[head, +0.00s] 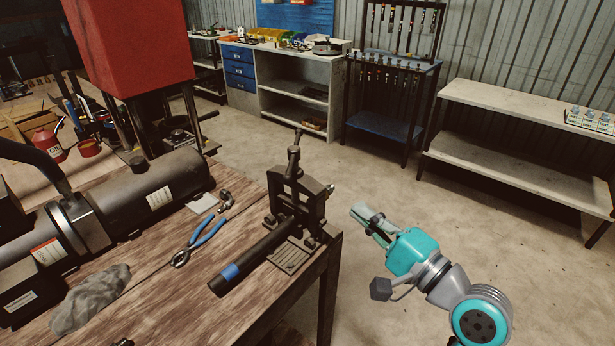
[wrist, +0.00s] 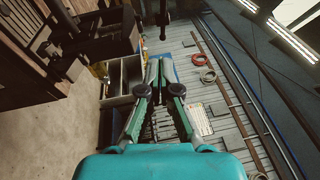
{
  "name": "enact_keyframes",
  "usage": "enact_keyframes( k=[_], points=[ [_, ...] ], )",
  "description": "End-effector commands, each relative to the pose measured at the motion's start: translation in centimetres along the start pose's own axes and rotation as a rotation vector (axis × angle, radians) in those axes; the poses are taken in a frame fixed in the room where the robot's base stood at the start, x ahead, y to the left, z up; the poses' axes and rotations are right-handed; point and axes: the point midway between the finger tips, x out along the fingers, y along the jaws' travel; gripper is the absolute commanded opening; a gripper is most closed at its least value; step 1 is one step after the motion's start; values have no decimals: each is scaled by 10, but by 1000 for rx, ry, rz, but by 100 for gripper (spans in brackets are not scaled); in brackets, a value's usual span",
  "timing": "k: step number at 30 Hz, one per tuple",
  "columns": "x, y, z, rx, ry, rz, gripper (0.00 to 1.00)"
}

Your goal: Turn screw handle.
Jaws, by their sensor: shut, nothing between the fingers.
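The hose crimper (head: 292,200), a dark metal frame with a screw on top, stands at the right corner of the wooden workbench. Its screw handle (head: 295,152) rises upright above the frame. My gripper (head: 362,211) is to the right of the crimper, beyond the bench edge, apart from the handle. In the wrist view my gripper (wrist: 160,66) has its fingers together and empty. A dark rod (wrist: 162,22) shows beyond the fingertips there; I cannot tell whether it is the handle.
Blue-handled pliers (head: 200,242), a grey rag (head: 90,298) and a large dark cylinder (head: 150,195) lie on the workbench (head: 185,300). A red machine (head: 130,45) stands behind. The floor (head: 380,150) right of the bench is clear up to the shelves (head: 510,150).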

Motion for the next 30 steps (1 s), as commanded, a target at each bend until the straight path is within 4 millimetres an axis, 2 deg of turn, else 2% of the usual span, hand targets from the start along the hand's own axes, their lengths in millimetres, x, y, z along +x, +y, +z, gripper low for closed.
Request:
enact_keyframes(
  k=[5, 8, 22, 24, 30],
  points=[
    [7, -5, 1, 37, -11, -12, 0],
    [19, -5, 2, 36, -12, -10, 0],
    [104, -6, 3, 34, -11, -9, 0],
    [111, -6, 13, 34, -12, -10, 0],
    [124, -6, 27, 34, -10, -9, 0]
  ],
)
